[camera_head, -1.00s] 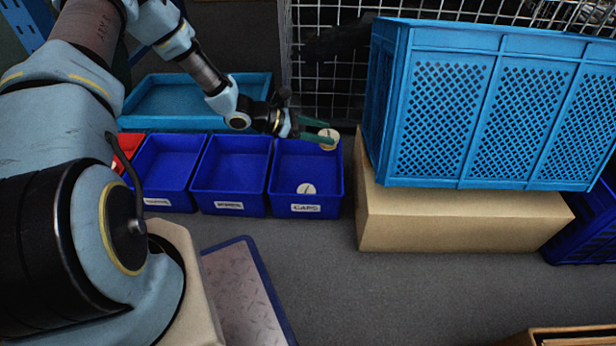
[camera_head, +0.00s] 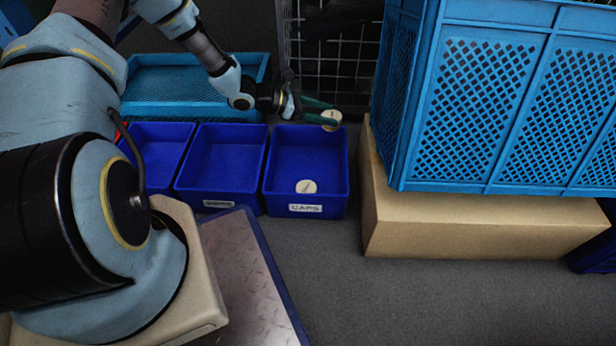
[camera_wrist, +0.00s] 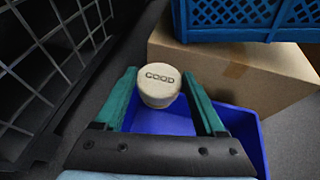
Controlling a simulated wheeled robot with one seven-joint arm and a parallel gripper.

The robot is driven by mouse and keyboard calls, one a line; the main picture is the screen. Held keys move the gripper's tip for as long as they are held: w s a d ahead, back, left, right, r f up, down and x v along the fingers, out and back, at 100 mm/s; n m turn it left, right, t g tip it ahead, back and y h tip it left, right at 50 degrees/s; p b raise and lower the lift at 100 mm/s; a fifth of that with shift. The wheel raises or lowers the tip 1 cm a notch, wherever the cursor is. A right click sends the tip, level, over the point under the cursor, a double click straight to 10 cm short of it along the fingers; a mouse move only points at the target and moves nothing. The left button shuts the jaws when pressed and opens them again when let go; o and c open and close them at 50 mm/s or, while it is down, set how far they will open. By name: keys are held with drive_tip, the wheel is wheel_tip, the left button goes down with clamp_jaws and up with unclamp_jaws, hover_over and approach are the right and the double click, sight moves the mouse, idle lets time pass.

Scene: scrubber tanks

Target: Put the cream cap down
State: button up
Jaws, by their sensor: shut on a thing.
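The cream cap (camera_head: 331,119) is held between the green fingertips of my gripper (camera_head: 322,113), over the back right part of the blue bin labelled CAPS (camera_head: 306,208). In the wrist view the cap (camera_wrist: 159,87) reads "GOOD" on its face, with the gripper's two fingers (camera_wrist: 160,95) on either side of it. The blue bin (camera_wrist: 243,125) shows below it there. Another cream cap (camera_head: 306,187) lies on the floor of the CAPS bin, near its front.
Two more blue bins (camera_head: 222,165) stand in a row to the left, with a lighter blue tray (camera_head: 190,90) behind. A cardboard box (camera_head: 480,220) bearing a large blue crate (camera_head: 500,100) stands close on the right. A wire mesh cage (camera_head: 335,50) is behind.

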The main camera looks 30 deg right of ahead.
drive_tip(key=shift+w+f+b, duration=0.1)
drive_tip(key=shift+f+b, duration=0.25)
drive_tip(key=shift+f, duration=0.5)
wheel_tip(320, 180, down, 9)
drive_tip(key=b, duration=0.5)
drive_tip(key=shift+f, duration=0.2)
drive_tip(key=shift+f, duration=0.4)
drive_tip(key=shift+f+b, duration=0.2)
drive_tip(key=shift+b, duration=0.1)
drive_tip(key=o, duration=1)
drive_tip(key=shift+o, duration=0.2)
